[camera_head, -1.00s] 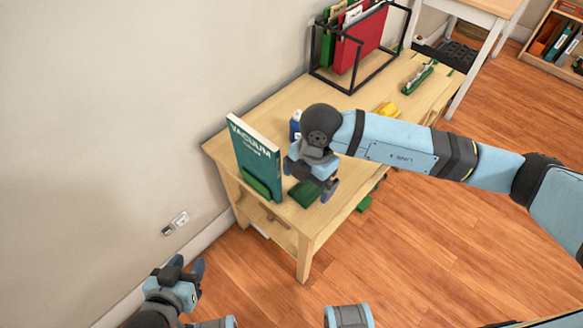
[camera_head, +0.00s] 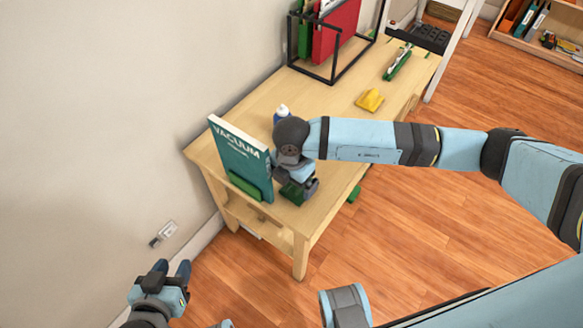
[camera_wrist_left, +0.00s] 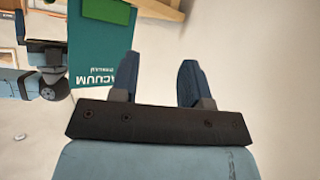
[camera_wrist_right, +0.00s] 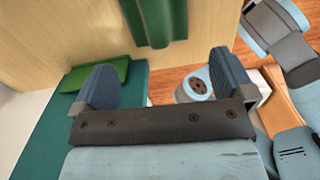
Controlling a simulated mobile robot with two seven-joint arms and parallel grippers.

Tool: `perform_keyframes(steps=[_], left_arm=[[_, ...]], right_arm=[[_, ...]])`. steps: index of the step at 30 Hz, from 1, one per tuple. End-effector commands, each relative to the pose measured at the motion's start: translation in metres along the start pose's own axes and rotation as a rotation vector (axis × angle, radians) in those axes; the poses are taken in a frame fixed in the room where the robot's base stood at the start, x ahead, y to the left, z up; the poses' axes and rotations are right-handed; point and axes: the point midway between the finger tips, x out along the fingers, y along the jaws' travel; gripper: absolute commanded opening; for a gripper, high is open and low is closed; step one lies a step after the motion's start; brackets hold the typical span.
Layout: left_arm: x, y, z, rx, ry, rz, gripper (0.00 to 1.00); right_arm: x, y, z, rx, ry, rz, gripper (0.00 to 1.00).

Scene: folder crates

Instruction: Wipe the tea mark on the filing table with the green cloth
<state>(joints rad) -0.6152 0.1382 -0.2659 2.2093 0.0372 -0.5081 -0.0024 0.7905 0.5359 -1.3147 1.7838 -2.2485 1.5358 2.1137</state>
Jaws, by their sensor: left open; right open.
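The green cloth (camera_head: 291,193) lies on the near end of the wooden filing table (camera_head: 330,158), partly hidden under my right gripper (camera_head: 304,192). In the right wrist view the green cloth (camera_wrist_right: 158,22) shows as a folded strip ahead of the fingers, apart from them. My right gripper is open and empty, low over the table beside the cloth. My left gripper (camera_head: 175,270) is open and empty, off the table at the lower left. I cannot see the tea mark; my right arm hides part of the tabletop.
A teal "Vacuum" book (camera_head: 241,160) stands at the table's near left with a green support (camera_head: 245,187) at its foot. A bottle (camera_head: 281,114), a yellow object (camera_head: 369,100), a green stapler-like object (camera_head: 398,64) and a black folder rack (camera_head: 335,60) stand farther back.

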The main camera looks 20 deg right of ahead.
Motion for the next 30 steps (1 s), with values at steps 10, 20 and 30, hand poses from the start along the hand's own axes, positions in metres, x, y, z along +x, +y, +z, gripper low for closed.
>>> perform_keyframes(steps=[10,20,30], left_arm=[[0.0,0.001,-0.004,-0.007,0.025,0.007,0.43],[0.0,0.001,-0.003,-0.006,0.024,0.008,0.43],[0.0,0.0,-0.003,-0.005,0.024,0.007,0.43]], right_arm=[[0.052,0.0,-0.001,-0.001,0.001,0.0,1.0],[0.06,0.0,-0.001,-0.001,0.001,0.001,1.0],[0.059,0.0,-0.001,-0.001,0.001,0.001,0.51]])
